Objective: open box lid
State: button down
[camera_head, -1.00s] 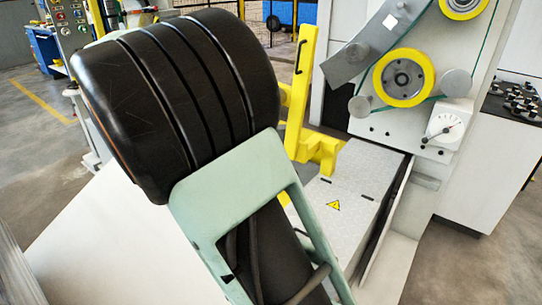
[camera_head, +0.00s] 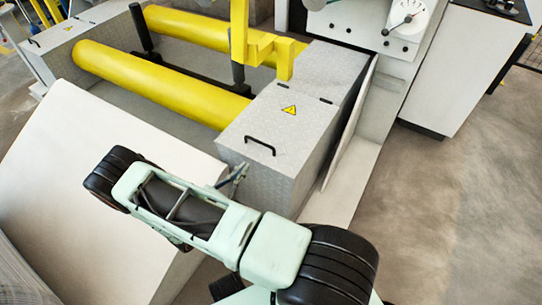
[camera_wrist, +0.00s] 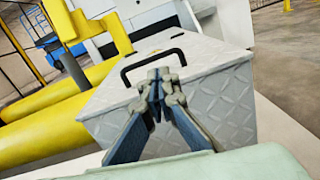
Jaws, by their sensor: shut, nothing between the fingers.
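A grey diamond-plate metal box (camera_head: 308,172) stands right of centre in the head view. Its lid (camera_head: 262,117) lies flat and looks closed, with a yellow warning triangle and a black handle (camera_head: 260,146) near the front edge. In the wrist view the box (camera_wrist: 205,110) is straight ahead, with the handle (camera_wrist: 150,60) on its lid. My gripper (camera_wrist: 158,78) is shut and empty there, its tips overlapping the area just below the handle. I cannot tell whether they touch. In the head view my gripper (camera_head: 238,172) is small, just in front of the box.
A white sloped panel (camera_head: 100,170) is at the front left. A machine with a dial (camera_head: 400,20) stands behind right. Open floor (camera_head: 450,190) is at the right.

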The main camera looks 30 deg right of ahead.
aim_at(265, 159)
jog(key=w+d, duration=0.1)
jog(key=d, duration=0.2)
jog(key=w+d+f+n+b, duration=0.1)
jog(key=d, duration=0.2)
jog(key=w+d+f+n+t+b, duration=0.1)
jog(key=d, duration=0.2)
jog(key=shift+w+d, duration=0.35)
jog(key=shift+d, duration=0.05)
